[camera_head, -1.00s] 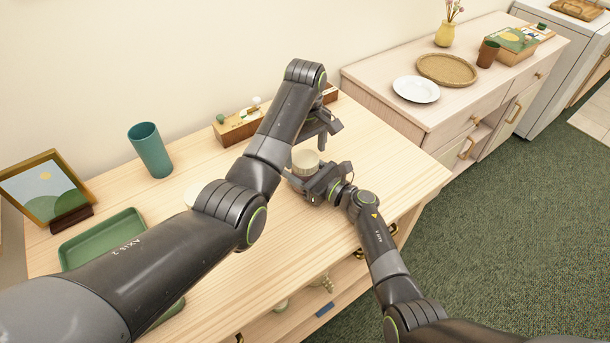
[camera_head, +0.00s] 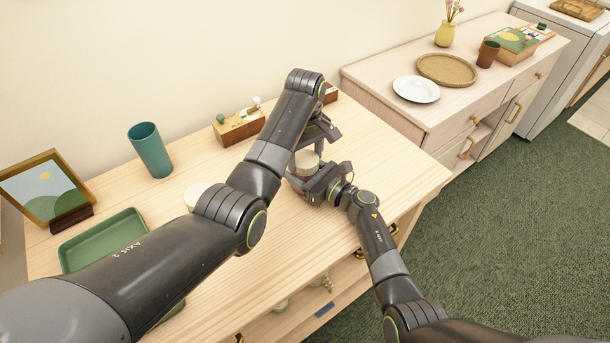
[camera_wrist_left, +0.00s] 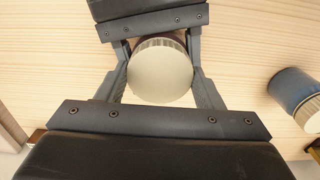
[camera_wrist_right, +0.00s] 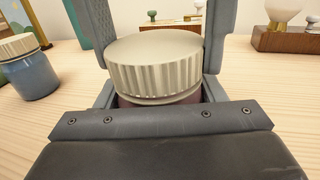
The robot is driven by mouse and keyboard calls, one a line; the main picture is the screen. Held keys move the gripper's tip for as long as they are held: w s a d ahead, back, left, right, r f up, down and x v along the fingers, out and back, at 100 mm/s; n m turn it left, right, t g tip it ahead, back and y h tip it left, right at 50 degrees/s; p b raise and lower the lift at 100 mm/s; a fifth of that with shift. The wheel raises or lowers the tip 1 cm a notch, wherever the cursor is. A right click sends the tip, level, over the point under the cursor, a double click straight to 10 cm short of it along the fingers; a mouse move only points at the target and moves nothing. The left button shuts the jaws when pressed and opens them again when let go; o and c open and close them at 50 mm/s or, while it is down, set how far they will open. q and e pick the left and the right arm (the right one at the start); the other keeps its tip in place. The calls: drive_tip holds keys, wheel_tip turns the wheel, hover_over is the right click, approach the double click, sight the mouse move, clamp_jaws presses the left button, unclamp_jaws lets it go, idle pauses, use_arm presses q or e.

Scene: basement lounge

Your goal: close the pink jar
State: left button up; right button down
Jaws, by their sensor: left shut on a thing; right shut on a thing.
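The pink jar (camera_wrist_right: 160,100) stands on the wooden cabinet top, with only a little of its pinkish body showing under a wide cream ribbed lid (camera_wrist_right: 155,62). The lid also shows from above in the left wrist view (camera_wrist_left: 160,72). My left gripper (camera_head: 306,153) points down from above and is shut on the lid, one finger on each side. My right gripper (camera_head: 312,183) reaches in low from the right and is shut on the jar's body, below the lid. The lid sits on top of the jar; how tightly cannot be told.
A blue jar with a cream lid (camera_wrist_right: 30,68) stands nearby, mostly hidden behind my left arm in the head view. A teal cup (camera_head: 150,150), green tray (camera_head: 100,240) and picture frame (camera_head: 45,190) are at left. A wooden box (camera_head: 238,125) lies behind.

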use_arm(q)
drive_tip(key=m, duration=0.3)
drive_tip(key=o, duration=1.1)
drive_tip(key=shift+r, duration=2.25)
drive_tip(key=shift+r, duration=0.1)
drive_tip(key=shift+c, duration=0.4)
